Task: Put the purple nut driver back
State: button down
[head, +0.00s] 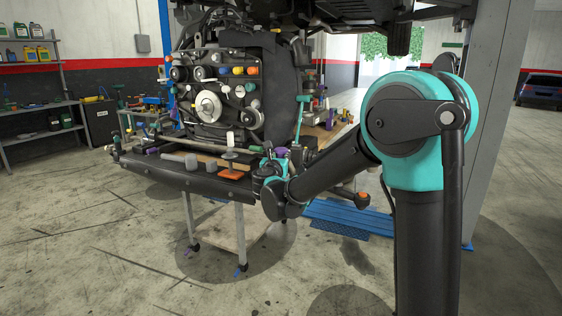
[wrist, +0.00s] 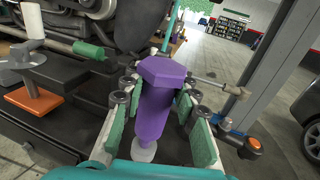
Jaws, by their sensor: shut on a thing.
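The purple nut driver (wrist: 155,105) stands between the fingers of my gripper (wrist: 158,100) in the wrist view, with its wide hexagonal end up. My gripper is shut on it, with a finger on each side. A pale round piece (wrist: 143,151) shows at its lower end; I cannot tell whether it belongs to the driver. In the head view my gripper (head: 268,168) is at the right end of the black tray (head: 190,181) in front of the engine. A purple piece (head: 282,152) shows just behind it, probably the driver. The driver's place is not clear in either view.
An orange-based stand (wrist: 35,97) and a green-handled tool (wrist: 88,49) lie left of my gripper in the wrist view. The engine (head: 215,95) rises behind the tray. A lift post (wrist: 275,65) stands to the right. Open floor lies in front.

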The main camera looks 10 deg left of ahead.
jog(key=shift+f, duration=1.2)
jog(key=c, duration=1.2)
grip_release()
jog(key=shift+o, duration=0.2)
jog(key=s+a+r, duration=0.1)
jog(key=s+a, duration=0.1)
jog(key=s, duration=1.5)
jog(key=s+d+f+m+g+h, duration=0.1)
jog(key=d+f+m+g, duration=0.2)
jog(key=d+f+m, duration=0.35)
jog(key=s+d+f+m+g+h, duration=0.1)
jog(key=d+f+m+g+h, duration=0.2)
jog(key=d, duration=0.7)
jog(key=s+d+f+m+g, duration=0.1)
jog(key=d+f+m+g, duration=0.1)
jog(key=d+f+m, duration=0.45)
jog(key=s+d+f+m+g+y, duration=0.2)
jog(key=s+d+f+m+g, duration=0.1)
jog(key=s+m, duration=0.5)
jog(key=s+d+f+m+g+y, duration=0.2)
jog(key=s+d+f+m, duration=0.3)
jog(key=s+f+m, duration=0.3)
jog(key=m+y, duration=0.1)
jog(key=m, duration=0.2)
jog(key=shift+s+g, duration=0.2)
jog(key=shift+g, duration=0.2)
